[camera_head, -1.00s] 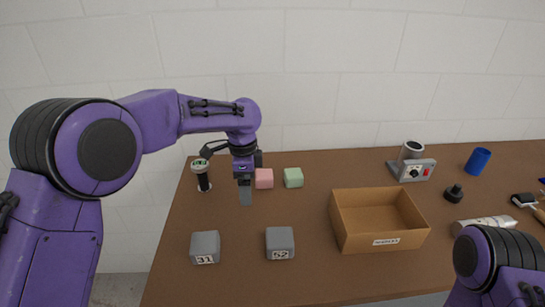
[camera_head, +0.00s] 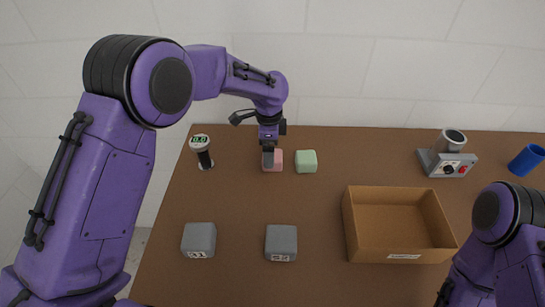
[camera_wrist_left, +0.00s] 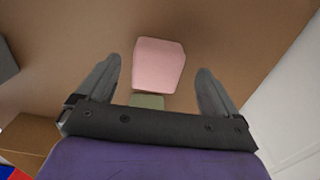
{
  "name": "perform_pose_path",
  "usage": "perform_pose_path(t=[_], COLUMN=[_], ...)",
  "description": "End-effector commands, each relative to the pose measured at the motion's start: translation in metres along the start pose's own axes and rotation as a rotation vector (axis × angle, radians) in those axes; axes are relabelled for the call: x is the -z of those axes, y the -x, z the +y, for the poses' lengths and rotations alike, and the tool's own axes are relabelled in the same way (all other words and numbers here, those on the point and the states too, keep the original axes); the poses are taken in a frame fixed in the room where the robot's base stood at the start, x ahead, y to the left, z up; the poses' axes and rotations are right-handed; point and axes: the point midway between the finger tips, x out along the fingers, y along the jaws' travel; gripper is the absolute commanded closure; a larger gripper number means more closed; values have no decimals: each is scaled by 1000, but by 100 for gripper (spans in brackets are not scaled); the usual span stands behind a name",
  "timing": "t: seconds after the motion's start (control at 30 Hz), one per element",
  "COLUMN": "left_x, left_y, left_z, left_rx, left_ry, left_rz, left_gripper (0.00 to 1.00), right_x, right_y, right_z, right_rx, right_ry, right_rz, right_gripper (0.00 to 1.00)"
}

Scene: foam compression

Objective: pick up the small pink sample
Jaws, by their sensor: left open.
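The small pink sample (camera_head: 278,162) is a pink block on the brown table, partly hidden behind my left gripper (camera_head: 268,160) in the head view. In the left wrist view the pink sample (camera_wrist_left: 159,65) lies ahead of and between the two spread fingers of my left gripper (camera_wrist_left: 158,85), touching neither. The left gripper is open and empty. My right arm (camera_head: 505,235) shows at the lower right in the head view, but its gripper does not show.
A green block (camera_head: 306,161) sits just right of the pink one. A gauge (camera_head: 202,150) stands at left. Grey blocks (camera_head: 199,240) (camera_head: 281,243), an open cardboard box (camera_head: 400,250), a device (camera_head: 447,160) and a blue cup (camera_head: 526,160) are on the table.

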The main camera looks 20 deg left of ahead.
Motion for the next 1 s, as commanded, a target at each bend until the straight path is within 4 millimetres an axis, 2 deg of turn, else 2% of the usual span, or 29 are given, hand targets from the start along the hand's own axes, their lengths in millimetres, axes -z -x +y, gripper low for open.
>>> perform_pose_path(t=[0.07,0.2,0.43,0.47,0.6,0.63,1.0], left_x=[1,1,1,1,1,1,2], left_y=[-11,-33,-36,-36,-36,-36,-31], left_z=[5,5,4,4,4,4,4], left_rx=[-5,-2,0,0,0,0,0], left_ry=[-2,-2,-1,-1,-1,-1,-2], left_rz=[-4,-2,0,0,0,0,1], left_gripper=[6,6,6,13,58,61,61], right_x=[5,6,6,6,6,6,4], right_y=[12,14,13,13,13,13,8], right_z=[1,1,1,1,1,1,0], right_rx=[0,1,0,0,0,0,0], right_ry=[0,0,0,0,0,0,0], right_rz=[1,1,1,1,1,1,1], right_gripper=[57,57,57,57,57,57,57])
